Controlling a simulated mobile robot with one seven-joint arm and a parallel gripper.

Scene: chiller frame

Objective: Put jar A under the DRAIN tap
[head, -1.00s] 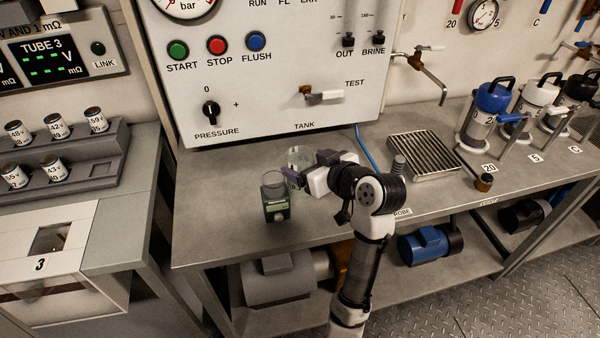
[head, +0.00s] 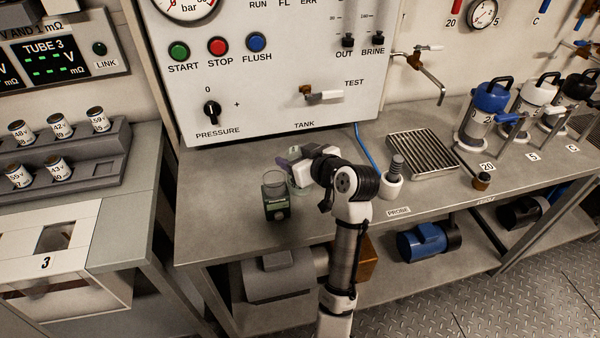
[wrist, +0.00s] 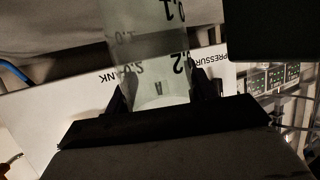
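Jar A (wrist: 158,88) is clear, with dark graduation marks and a letter A. In the wrist view it stands between the two fingers of my gripper (wrist: 160,95), which look closed on its sides. In the head view my gripper (head: 294,170) is at the bench's left part, just behind a green device, and mostly covers the jar. Whether the jar touches the bench is hard to tell. One tap (head: 425,70) juts out at the right of the panel, above a slatted tray; another tap (head: 322,96) is on the panel by TEST. I cannot read a DRAIN label.
The green device with a clear cup (head: 276,200) stands close in front of my gripper. A white probe holder (head: 391,184) is right of my arm. The slatted metal tray (head: 422,153) lies behind it. Lidded canisters (head: 487,108) stand farther right. The bench's front left is clear.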

